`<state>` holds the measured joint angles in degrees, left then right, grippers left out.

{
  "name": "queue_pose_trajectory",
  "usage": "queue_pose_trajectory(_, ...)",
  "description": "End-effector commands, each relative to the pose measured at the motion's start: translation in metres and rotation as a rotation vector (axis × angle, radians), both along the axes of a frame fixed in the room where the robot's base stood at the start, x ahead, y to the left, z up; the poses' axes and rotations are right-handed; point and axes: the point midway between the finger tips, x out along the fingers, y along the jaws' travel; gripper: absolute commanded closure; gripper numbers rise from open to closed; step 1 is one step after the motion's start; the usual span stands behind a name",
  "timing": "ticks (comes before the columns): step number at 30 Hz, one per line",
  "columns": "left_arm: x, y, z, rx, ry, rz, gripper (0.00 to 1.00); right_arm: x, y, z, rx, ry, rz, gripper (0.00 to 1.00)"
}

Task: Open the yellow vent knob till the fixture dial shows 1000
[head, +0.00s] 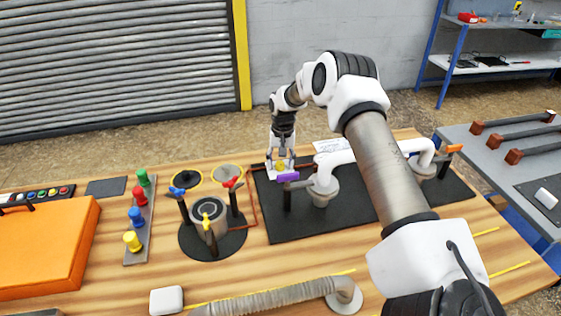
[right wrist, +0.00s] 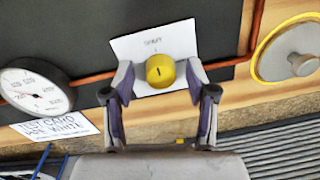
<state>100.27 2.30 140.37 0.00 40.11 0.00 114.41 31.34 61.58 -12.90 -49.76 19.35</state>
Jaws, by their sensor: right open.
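The yellow vent knob (right wrist: 160,71) is round with a short dark mark and sits on a white label plate (right wrist: 181,43) in the right wrist view. In the head view the knob (head: 281,166) shows small between the fingers. My right gripper (right wrist: 160,78) is open, with one finger on each side of the knob; I cannot tell whether either touches it. The gripper (head: 282,167) also shows in the head view, pointing down. The round white dial (right wrist: 35,90) has a dark needle, but its reading is too small to tell. My left gripper is not in view.
A purple handle (head: 288,177) stands just in front of the knob. A black mat (head: 310,223) bears white piping (head: 335,160). A white card (right wrist: 55,127) lies by the dial. Left are a round fixture with coloured handles (head: 207,216), coloured pegs (head: 137,215) and an orange block (head: 45,245).

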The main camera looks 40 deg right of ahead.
Motion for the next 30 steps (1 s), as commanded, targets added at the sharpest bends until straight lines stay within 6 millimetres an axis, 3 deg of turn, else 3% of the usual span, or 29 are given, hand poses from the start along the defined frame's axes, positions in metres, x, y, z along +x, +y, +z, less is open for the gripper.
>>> queue_pose_trajectory(1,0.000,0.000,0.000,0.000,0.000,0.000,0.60,0.000,0.000,0.000,0.000,0.000,0.000,0.50)
queue_pose_trajectory(5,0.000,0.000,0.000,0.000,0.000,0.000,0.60,0.000,0.000,0.000,0.000,0.000,0.000,0.96)
queue_pose_trajectory(6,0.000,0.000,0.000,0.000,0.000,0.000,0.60,0.000,0.000,0.000,0.001,0.001,0.000,1.00)
queue_pose_trajectory(20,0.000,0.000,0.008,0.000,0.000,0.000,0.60,-0.001,0.000,0.002,0.001,0.003,-0.057,1.00)
queue_pose_trajectory(30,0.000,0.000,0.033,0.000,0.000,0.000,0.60,-0.001,0.001,0.004,0.001,0.004,-0.283,1.00)
